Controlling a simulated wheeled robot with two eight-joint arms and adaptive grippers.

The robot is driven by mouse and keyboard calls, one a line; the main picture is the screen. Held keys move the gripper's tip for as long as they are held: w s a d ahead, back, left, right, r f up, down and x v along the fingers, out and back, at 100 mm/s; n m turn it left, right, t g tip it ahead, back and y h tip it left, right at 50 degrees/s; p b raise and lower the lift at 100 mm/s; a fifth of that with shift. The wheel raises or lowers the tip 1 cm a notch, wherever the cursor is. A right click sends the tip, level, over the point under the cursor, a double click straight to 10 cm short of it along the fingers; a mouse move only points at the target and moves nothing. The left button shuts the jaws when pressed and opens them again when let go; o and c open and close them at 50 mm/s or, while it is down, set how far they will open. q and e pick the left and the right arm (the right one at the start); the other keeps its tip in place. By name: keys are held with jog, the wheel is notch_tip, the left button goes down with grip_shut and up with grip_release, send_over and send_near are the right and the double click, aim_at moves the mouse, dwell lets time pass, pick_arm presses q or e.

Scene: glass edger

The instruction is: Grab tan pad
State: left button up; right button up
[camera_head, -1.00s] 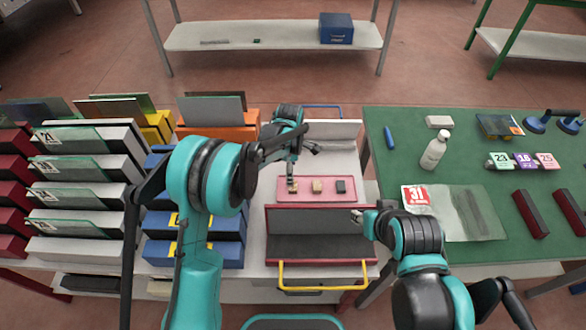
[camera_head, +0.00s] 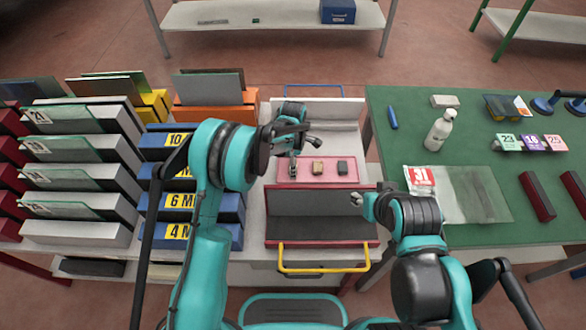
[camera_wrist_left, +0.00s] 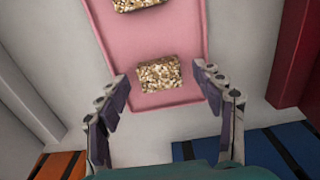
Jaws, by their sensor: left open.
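The pink tray (camera_head: 330,178) holds a row of small pads. In the left wrist view a speckled tan pad (camera_wrist_left: 160,74) lies near the end of the tray (camera_wrist_left: 185,20), and a second speckled pad (camera_wrist_left: 138,4) is cut off at the top. My left gripper (camera_head: 293,176) is over the left end of the tray and mostly hides the left pad. Its fingers are open, one on each side of that pad. My right gripper (camera_head: 357,199) is at the red box's right side, too small to read.
A red open box (camera_head: 285,242) with a yellow handle (camera_head: 322,270) stands in front of the tray. Blue numbered bins (camera_head: 160,202) are left of it. The green table (camera_head: 460,155) at right holds a white bottle (camera_head: 439,130) and a bagged item (camera_head: 470,195).

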pick_arm(q)
jog(key=c, duration=0.8)
jog(key=shift+r, duration=0.15)
